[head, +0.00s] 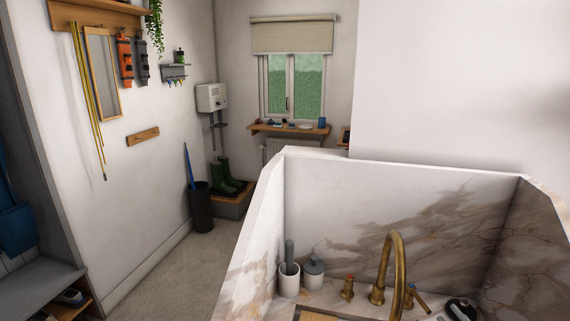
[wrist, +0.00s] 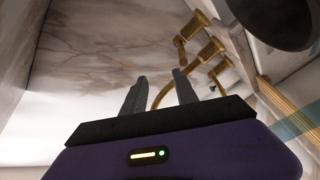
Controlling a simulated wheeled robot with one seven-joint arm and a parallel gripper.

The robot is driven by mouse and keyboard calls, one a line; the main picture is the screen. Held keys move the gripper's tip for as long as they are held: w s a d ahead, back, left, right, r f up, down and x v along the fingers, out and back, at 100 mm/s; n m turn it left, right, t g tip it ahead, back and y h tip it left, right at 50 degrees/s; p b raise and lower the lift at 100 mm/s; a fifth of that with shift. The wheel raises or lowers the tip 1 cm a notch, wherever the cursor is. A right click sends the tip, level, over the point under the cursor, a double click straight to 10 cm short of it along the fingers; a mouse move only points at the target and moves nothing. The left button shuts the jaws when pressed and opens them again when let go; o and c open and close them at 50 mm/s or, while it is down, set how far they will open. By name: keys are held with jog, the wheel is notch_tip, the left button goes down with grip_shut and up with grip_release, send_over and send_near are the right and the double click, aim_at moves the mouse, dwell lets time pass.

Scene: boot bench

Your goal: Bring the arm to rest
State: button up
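My gripper (wrist: 160,78) shows in the wrist view, with two dark grey fingers standing apart on a black and purple body. It is open, and I see nothing held between the fingers. A brass tap (wrist: 162,92) shows behind the fingers. I cannot tell how far it is from them. My arm and gripper do not show in the head view.
The brass tap (head: 388,270) stands at a marble-walled sink, lower right in the head view. A grey lidded jar (head: 313,276) and a white cup (head: 289,281) stand left of it. Green boots (head: 226,177) and a black bin (head: 201,207) stand behind open floor (head: 165,255).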

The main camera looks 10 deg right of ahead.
jog(key=a+r+m+t+h, duration=0.2)
jog(key=a+r+m+h, duration=0.2)
jog(key=r+m, duration=0.15)
jog(key=s+a+r+m+g+h+b, duration=0.1)
jog(key=s+a+m+h, duration=0.1)
jog(key=s+a+m, duration=0.3)
jog(key=s+a+r+m+h, duration=0.1)
jog(key=s+a, duration=0.1)
jog(key=a, duration=0.5)
jog(key=s+a+g+y, duration=0.1)
jog(key=s+a+y, duration=0.1)
jog(key=s+a, duration=0.5)
jog(key=s+a+r+g+y+b, duration=0.1)
jog(key=s+a, duration=0.5)
jog(key=s, duration=0.7)
jog(key=s+a+n+g+y+b, duration=0.1)
jog(key=s+a+g+y, duration=0.2)
jog(key=s, duration=0.8)
jog(key=a+y, duration=0.2)
jog(key=a, duration=0.2)
jog(key=shift+a+r, duration=0.2)
jog(key=shift+a, duration=0.15)
jog(key=shift+o, duration=0.3)
jog(key=shift+s, duration=0.1)
